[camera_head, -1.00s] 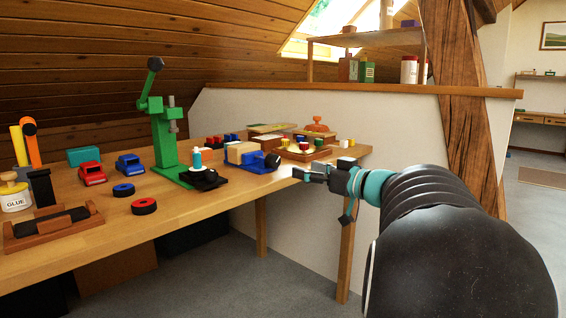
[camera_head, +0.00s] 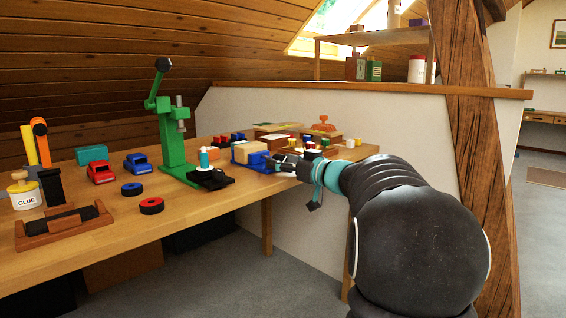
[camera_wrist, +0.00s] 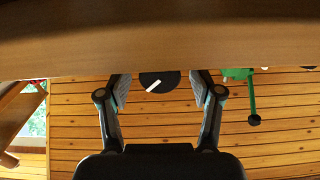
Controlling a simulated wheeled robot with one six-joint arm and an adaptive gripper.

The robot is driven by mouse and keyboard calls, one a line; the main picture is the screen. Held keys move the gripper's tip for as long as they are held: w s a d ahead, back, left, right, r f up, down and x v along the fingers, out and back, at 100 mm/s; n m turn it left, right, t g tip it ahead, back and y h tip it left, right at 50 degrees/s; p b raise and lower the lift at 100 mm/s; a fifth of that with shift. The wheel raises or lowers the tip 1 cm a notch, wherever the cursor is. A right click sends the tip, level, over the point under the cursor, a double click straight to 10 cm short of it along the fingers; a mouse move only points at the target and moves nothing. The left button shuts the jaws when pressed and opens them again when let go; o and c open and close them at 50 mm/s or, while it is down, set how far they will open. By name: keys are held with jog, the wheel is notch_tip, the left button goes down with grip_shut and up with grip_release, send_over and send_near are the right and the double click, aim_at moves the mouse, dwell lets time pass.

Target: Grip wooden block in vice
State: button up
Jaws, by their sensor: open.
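The blue vice (camera_head: 239,157) stands near the table's front edge in the head view. The tan wooden block (camera_head: 251,147) sits at the vice; whether the jaws touch it I cannot tell. My gripper (camera_head: 283,160) is at the right of the vice, close to its handle end, and partly covers it. In the wrist view my gripper (camera_wrist: 160,92) is open, its two fingers apart. A round black knob with a white bar (camera_wrist: 158,82), apparently the vice's handle, shows between the fingers, with no visible contact. The block does not show in the wrist view.
A green drill press (camera_head: 173,145) stands left of the vice; its lever also shows in the wrist view. A tray with coloured pieces lies behind my gripper. The tabletop (camera_head: 125,225) fills the wrist view's top.

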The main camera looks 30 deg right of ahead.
jog(key=shift+c, duration=0.2)
jog(key=c, duration=1.1)
jog(key=shift+m+b, duration=0.3)
jog(key=shift+m, duration=1.3)
jog(key=o, duration=1.1)
jog(key=shift+o, duration=0.2)
jog(key=v, duration=1.2)
